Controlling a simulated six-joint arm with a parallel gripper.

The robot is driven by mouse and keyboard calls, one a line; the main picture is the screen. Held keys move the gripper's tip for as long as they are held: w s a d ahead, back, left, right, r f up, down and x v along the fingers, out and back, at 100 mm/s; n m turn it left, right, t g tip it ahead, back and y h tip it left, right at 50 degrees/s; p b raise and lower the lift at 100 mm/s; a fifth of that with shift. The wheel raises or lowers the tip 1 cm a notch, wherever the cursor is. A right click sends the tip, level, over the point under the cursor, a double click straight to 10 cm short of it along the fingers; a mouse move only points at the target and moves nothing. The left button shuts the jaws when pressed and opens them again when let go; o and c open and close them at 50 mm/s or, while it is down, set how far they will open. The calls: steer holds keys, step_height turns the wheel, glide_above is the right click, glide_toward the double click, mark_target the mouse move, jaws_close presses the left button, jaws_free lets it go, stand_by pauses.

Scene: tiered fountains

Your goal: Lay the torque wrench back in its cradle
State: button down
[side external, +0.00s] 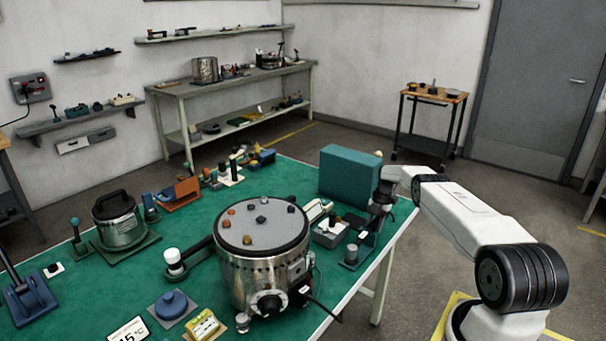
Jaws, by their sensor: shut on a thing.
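My gripper (376,212) is at the right edge of the green-topped table, just right of a teal box. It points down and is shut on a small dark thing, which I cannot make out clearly. I cannot tell the torque wrench or its cradle apart with certainty. Below and left of my gripper are a grey block with a light top (330,233) and a short grey cylinder on a dark plate (351,256). The gap between the held thing and these is too small to judge.
The teal box (350,173) stands tall beside my gripper. A large metal drum (262,268) with a grey lid stands left of it. A pot with a black handle (119,222) and several small fixtures stand farther left.

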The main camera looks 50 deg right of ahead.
steer(key=shift+c, duration=1)
jaws_free()
steer(key=shift+v, duration=2.5)
step_height(320, 180, up, 7)
steer(key=shift+a, duration=0.1)
